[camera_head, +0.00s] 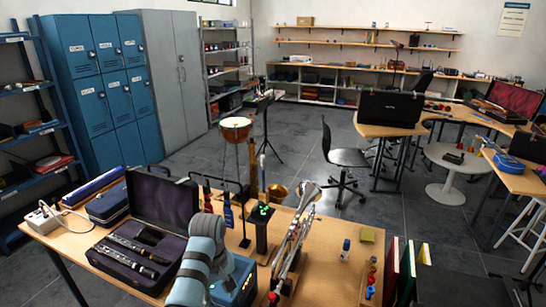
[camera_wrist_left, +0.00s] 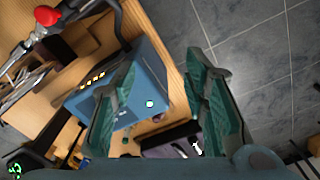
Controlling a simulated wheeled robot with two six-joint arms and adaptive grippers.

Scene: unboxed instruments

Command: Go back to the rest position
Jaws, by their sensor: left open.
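My left gripper (camera_wrist_left: 162,62) is open in the left wrist view, its two green fingers spread apart with nothing between the tips. A blue box (camera_wrist_left: 150,65) with small lights lies behind the left finger in that view. In the head view the blue-grey left arm rises from the bottom edge in front of the same blue box (camera_head: 240,281); the left gripper's fingers cannot be made out there. My right gripper is in neither view.
An open dark case (camera_head: 150,204) with clarinet parts lies on the wooden bench (camera_head: 334,270), left of my arm. A brass instrument (camera_head: 294,235) and a black stand with green lights (camera_head: 262,222) are to its right. Grey tiled floor (camera_wrist_left: 265,60) lies beyond the bench edge.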

